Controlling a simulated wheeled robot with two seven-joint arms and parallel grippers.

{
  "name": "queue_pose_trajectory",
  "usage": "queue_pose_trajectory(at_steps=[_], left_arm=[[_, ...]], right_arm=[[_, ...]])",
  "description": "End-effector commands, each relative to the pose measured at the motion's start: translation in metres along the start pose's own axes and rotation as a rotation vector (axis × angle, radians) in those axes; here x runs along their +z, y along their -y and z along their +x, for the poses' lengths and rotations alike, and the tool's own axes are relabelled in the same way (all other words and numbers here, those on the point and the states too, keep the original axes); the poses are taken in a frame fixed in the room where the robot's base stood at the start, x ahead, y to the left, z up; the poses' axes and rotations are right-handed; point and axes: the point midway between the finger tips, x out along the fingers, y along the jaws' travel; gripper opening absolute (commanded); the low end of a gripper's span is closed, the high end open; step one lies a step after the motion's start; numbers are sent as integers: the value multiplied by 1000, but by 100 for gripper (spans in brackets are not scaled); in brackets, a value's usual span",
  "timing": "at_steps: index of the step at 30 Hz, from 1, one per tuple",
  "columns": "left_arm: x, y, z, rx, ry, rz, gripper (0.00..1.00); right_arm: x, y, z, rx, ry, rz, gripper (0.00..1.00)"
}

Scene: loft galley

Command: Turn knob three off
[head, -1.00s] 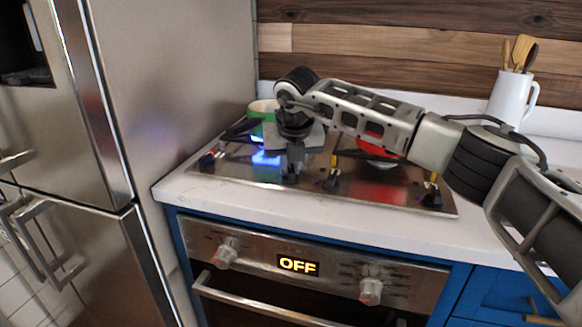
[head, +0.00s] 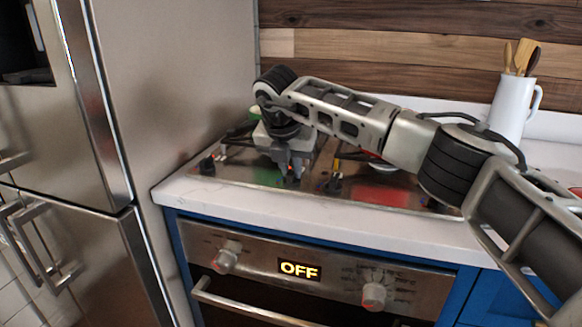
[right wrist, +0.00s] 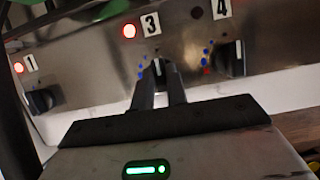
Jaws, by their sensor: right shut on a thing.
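Knob three (right wrist: 159,69) sits under the label 3 in the right wrist view, on the cooktop's steel panel. A white mark on it points about upward. The red light (right wrist: 129,31) beside the 3 is lit. My right gripper (right wrist: 159,80) is shut on knob three, one finger on each side. In the head view my right gripper (head: 289,178) is at the front of the cooktop (head: 235,180) and hides the knob. My left gripper is not in view.
Knob one (right wrist: 41,100), with a lit red light, and knob four (right wrist: 236,58), with a dark light, flank the gripper. A green pot (head: 255,110) and a red pan (head: 380,166) are mostly hidden by my arm. A white utensil jug (head: 510,106) stands right.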

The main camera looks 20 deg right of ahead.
Motion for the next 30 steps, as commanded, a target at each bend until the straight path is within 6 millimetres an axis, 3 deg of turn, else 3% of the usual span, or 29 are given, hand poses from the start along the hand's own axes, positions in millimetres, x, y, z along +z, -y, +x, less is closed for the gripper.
queue_pose_trajectory(at_steps=[8, 9, 11, 22, 26, 30], left_arm=[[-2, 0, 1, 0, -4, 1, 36], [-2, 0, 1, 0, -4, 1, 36], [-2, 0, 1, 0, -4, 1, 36], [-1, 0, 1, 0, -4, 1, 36], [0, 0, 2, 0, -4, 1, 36], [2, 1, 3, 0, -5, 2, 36]], right_arm=[[2, 0, -2, 1, 4, 6, 0], [2, 0, -2, 2, 4, 6, 26], [2, 0, -1, 1, 4, 5, 36], [1, 0, -7, 2, 3, 2, 36], [1, 0, -26, 5, 4, 1, 36], [1, 0, -60, 5, 6, 2, 36]])
